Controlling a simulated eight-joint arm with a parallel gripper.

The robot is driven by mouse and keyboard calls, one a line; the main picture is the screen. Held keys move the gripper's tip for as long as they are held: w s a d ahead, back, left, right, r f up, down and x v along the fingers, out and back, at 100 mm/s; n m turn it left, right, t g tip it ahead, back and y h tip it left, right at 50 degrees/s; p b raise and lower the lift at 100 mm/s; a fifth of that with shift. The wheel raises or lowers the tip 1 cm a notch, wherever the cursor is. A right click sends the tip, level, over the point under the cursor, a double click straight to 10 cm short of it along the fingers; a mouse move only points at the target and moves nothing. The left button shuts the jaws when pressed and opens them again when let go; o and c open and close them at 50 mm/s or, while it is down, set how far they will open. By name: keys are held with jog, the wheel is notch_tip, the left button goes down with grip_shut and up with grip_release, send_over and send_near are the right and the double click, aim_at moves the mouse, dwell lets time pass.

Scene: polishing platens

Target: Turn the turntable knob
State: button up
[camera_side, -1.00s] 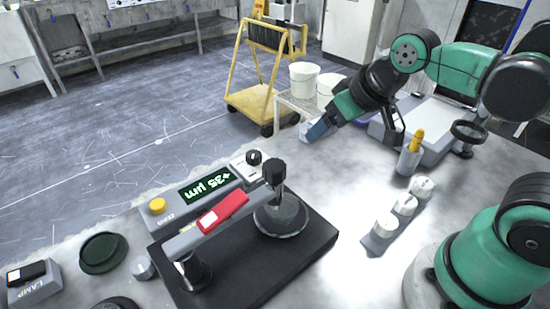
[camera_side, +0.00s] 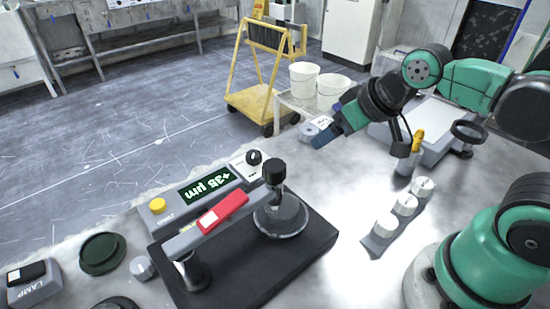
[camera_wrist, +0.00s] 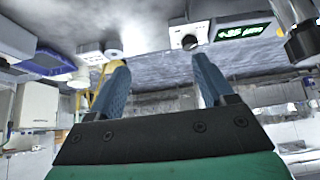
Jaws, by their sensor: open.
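A black knob (camera_side: 254,157) sits on a small pale control box beside the green "+35 µm" display. It also shows in the wrist view (camera_wrist: 190,42), upper middle, beyond the fingers. Another grey-white unit with a round pale knob (camera_side: 309,130) stands at the table's far edge, partly behind my fingers. I cannot read which one is labelled turntable. My gripper (camera_side: 324,138) is above the far side of the table, right of the black knob and apart from it. In the wrist view its two blue fingers (camera_wrist: 160,62) are spread with nothing between them.
The gauge arm with a red block (camera_side: 222,212) and a black post (camera_side: 274,172) stands over a dark base plate. A holder with white knobbed pieces (camera_side: 405,204) and a cup with a yellow tool (camera_side: 407,160) are right. Bare table lies between.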

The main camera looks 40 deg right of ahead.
dwell(0.4)
jog(key=n+g, duration=0.7)
jog(key=n, duration=0.2)
send_over(254, 154)
notch_tip(254, 154, down, 5)
jog(key=shift+s, duration=0.1)
jog(key=shift+f, duration=0.65)
notch_tip(254, 154, down, 5)
